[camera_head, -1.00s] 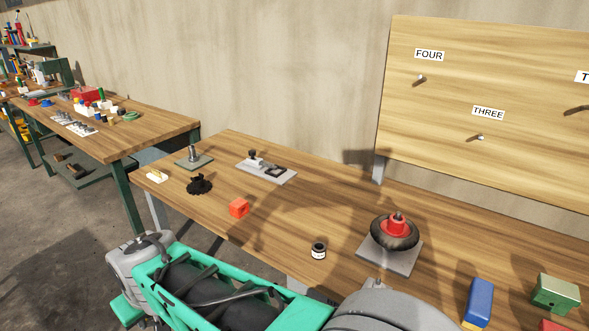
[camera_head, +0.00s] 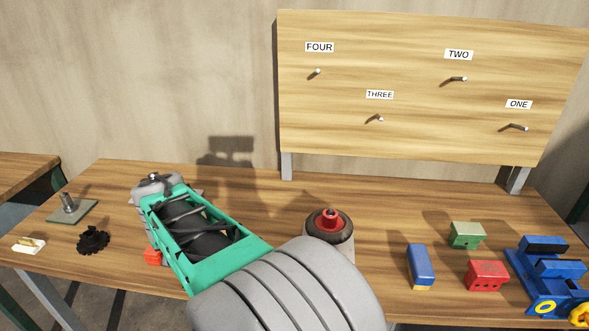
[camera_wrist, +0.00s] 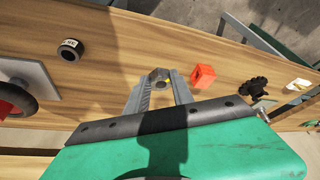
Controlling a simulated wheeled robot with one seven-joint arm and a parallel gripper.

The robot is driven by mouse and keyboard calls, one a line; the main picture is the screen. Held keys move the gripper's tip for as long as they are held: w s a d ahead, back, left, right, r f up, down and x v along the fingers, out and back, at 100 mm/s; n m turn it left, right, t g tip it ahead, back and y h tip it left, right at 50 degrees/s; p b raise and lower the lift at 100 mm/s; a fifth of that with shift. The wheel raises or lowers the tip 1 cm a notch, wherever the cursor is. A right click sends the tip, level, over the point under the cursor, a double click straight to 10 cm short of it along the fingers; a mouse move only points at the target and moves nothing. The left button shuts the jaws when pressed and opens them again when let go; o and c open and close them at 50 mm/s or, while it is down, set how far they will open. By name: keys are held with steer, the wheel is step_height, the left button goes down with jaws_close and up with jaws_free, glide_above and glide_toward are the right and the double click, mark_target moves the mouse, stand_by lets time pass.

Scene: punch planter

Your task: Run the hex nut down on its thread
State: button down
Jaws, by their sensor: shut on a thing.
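My gripper (camera_wrist: 158,88) shows in the wrist view with its two fingers shut on a small grey hex nut (camera_wrist: 158,75) at their tips, above the wooden bench. In the head view my arm hides the fingertips and the nut. An upright grey stud (camera_head: 67,201) stands on a grey-green plate (camera_head: 78,213) at the left of the bench in the head view, apart from the gripper. No nut can be made out on it. The stud is not seen in the wrist view.
A black gear (camera_head: 93,240) and a white block (camera_head: 29,246) lie near the stud. A red-hubbed wheel (camera_head: 328,222), blue block (camera_head: 421,267), red block (camera_head: 487,275) and green block (camera_head: 466,235) are rightward.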

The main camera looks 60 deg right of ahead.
steer(key=s+d+r+m+g+h+p, duration=0.1)
steer(key=s+d+r+m+p, duration=0.2)
steer(key=d, duration=0.6)
steer(key=s+d+r+m+g+h, duration=0.1)
steer(key=s+d+r+m+g, duration=0.15)
steer(key=d+m, duration=0.4)
step_height(320, 180, up, 4)
steer(key=m+g+y+p, duration=0.1)
steer(key=m+g+p, duration=0.25)
steer(key=m, duration=0.45)
glide_above(331, 208)
steer(key=shift+t, duration=0.4)
steer(key=f+b, duration=0.4)
steer(key=f, duration=0.1)
steer(key=shift+w+a+f+b, duration=0.1)
steer(key=shift+w+a+b, duration=0.2)
steer(key=shift+a, duration=0.1)
steer(key=shift+f, duration=0.1)
steer(key=shift+w+a, duration=0.15)
steer(key=shift+f, duration=0.1)
steer(key=shift+f+b, duration=0.3)
steer(key=shift+b, duration=0.15)
